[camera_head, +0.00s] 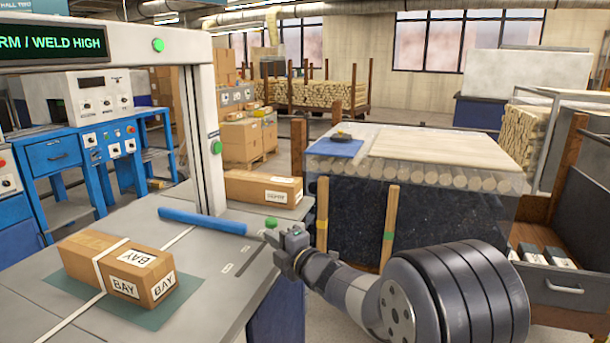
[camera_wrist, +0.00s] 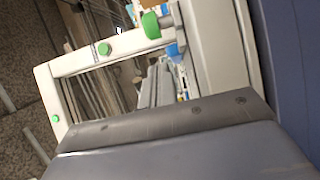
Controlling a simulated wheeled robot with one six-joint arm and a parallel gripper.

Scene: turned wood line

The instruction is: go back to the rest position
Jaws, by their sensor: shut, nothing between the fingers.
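My gripper (camera_head: 286,260) is in the middle of the head view, at the right edge of the grey strapping table (camera_head: 110,225). It is shut with nothing held. My arm reaches to it from the lower right. A strapped cardboard box (camera_head: 95,262) marked BAY lies on a green mat (camera_head: 165,308) on the table, to the left of my gripper and apart from it. In the wrist view, a large grey surface fills the lower part, and a white frame with green knobs (camera_wrist: 151,25) stands above it. My fingers cannot be made out there.
A white arch (camera_head: 205,130) stands over the table. A blue bar (camera_head: 202,221) lies before it, and another carton (camera_head: 263,188) sits behind. A dark bin of turned wood (camera_head: 412,236) stands right of my gripper, with upright posts (camera_head: 390,225) near my arm. An open drawer (camera_head: 565,288) is at far right.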

